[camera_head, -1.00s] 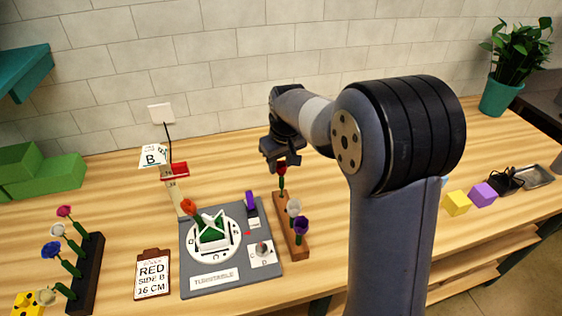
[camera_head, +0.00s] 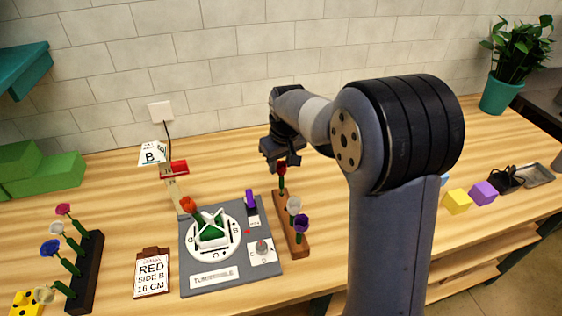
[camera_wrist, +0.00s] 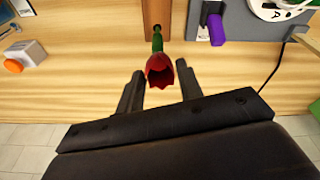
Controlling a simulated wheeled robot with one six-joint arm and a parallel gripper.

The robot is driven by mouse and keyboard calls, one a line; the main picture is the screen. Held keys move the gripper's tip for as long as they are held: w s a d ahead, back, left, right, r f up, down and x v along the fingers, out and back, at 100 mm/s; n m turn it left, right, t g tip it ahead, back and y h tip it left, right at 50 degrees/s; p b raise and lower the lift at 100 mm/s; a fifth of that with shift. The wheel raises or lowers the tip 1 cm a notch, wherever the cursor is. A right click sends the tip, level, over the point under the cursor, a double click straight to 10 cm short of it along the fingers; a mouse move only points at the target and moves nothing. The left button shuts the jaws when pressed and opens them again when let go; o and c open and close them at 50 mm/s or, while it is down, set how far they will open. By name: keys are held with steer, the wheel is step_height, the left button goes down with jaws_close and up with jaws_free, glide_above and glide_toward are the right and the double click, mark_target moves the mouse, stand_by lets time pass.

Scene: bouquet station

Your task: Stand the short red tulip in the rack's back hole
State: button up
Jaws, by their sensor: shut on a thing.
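The short red tulip (camera_head: 282,168) is upright at the back end of the wooden rack (camera_head: 292,226), its green stem meeting the rack there. I cannot tell how deep the stem sits in the back hole. In the wrist view the red bloom (camera_wrist: 160,70) shows between my two fingers (camera_wrist: 158,82), with the rack (camera_wrist: 157,14) beyond the stem.
A grey turntable board (camera_head: 196,272) lies left of the rack, with a purple piece (camera_head: 250,199) near its back right corner. A clipboard (camera_head: 152,274) and a dark rack of several flowers (camera_head: 88,275) are further left. Yellow (camera_head: 456,201) and purple (camera_head: 483,193) blocks lie right.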

steer(key=shift+b+x, duration=0.45)
steer(key=shift+x, duration=0.35)
stand_by(1.1)
steer(key=shift+s+d, duration=0.1)
steer(key=shift+s, duration=0.05)
stand_by(0.5)
steer(key=o, duration=0.7)
steer(key=shift+r, duration=0.15)
steer(key=shift+p+v, duration=2.25)
steer(key=shift+v, duration=0.85)
steer(key=o, duration=0.6)
